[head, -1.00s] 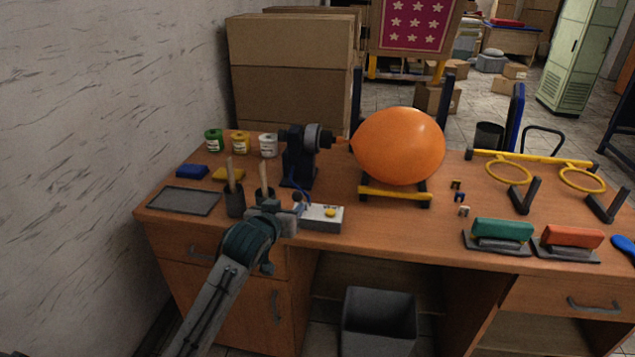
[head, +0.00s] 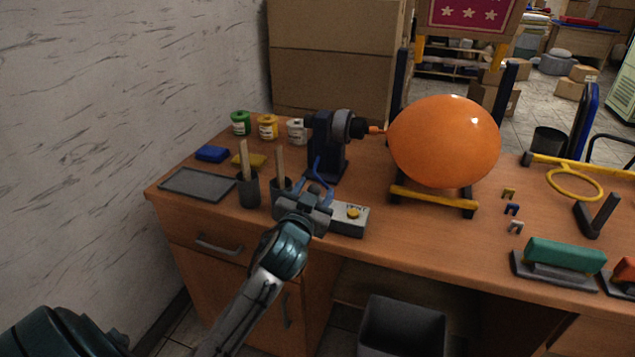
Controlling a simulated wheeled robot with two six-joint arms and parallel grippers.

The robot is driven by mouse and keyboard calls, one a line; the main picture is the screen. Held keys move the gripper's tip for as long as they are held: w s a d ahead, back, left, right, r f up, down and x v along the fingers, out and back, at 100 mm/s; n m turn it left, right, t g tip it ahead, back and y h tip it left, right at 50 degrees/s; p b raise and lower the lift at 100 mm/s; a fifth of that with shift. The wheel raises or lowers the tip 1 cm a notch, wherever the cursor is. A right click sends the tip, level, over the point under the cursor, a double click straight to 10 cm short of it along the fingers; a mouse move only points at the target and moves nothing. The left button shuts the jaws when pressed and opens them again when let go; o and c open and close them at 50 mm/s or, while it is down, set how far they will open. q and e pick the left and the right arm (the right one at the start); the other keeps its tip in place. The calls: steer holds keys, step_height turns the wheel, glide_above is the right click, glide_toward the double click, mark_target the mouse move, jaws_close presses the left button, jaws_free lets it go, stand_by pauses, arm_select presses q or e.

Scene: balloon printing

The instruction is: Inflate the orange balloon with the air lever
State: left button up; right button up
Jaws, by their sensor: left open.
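The orange balloon (head: 444,141) is large and round. It sits on a yellow-barred cradle (head: 433,199) with its neck at the nozzle of the black pump (head: 330,145). A grey control box (head: 347,220) with a yellow button stands in front of the pump. The air lever's dark knob (head: 314,189) shows at the box's left end. My left gripper (head: 313,192) is open, with its blue-tipped fingers around or just beside the knob; I cannot tell whether they touch it. Its body hides the lever's lower part. My right gripper is not in view.
Two dark cups (head: 249,190) with wooden sticks stand left of the gripper. A grey tray (head: 197,185), blue and yellow sponges and paint jars (head: 268,127) lie behind. Small clips and a green-topped stamp (head: 565,255) are at right. A dark bin (head: 402,328) is below.

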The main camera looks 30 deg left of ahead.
arm_select(q)
steer(key=shift+x, duration=1.25)
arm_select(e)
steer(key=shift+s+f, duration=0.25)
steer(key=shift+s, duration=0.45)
arm_select(q)
jaws_close()
steer(key=shift+p, duration=0.3)
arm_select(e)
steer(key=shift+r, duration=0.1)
